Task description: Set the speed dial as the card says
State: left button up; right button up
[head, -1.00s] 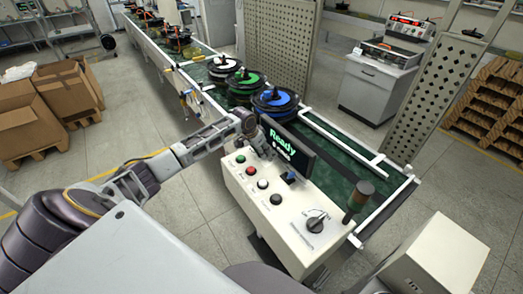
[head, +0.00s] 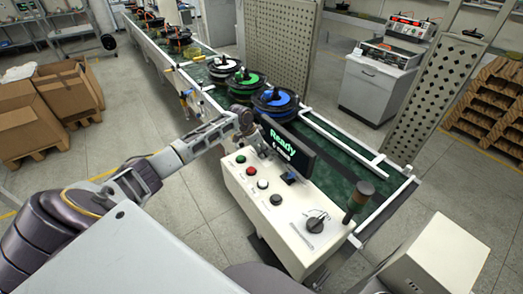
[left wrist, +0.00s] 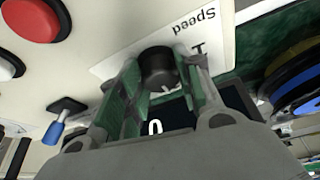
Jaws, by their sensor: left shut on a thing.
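The speed dial (left wrist: 156,66) is a round black knob on a white plate lettered "Speed", which reads upside down in the left wrist view. A "1" is printed beside it. My left gripper (left wrist: 160,78) has its green fingers on either side of the knob and is shut on it. In the head view my left gripper (head: 246,124) is at the left end of the white control box (head: 300,238), beside the screen (head: 288,148), and hides the dial. The screen reads "Ready" over a small blurred line. I cannot make out a card. My right gripper is out of view.
The box top carries several buttons, including a red one (head: 250,171), a blue switch (head: 289,178) and another black rotary knob (head: 316,224). A dark post (head: 358,198) rises at the box's right end.

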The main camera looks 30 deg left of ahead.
pick_arm(q)
jog(key=o, duration=1)
jog(key=shift+r, duration=0.1)
jog(key=shift+v, duration=5.9)
jog(key=shift+s+a, duration=0.1)
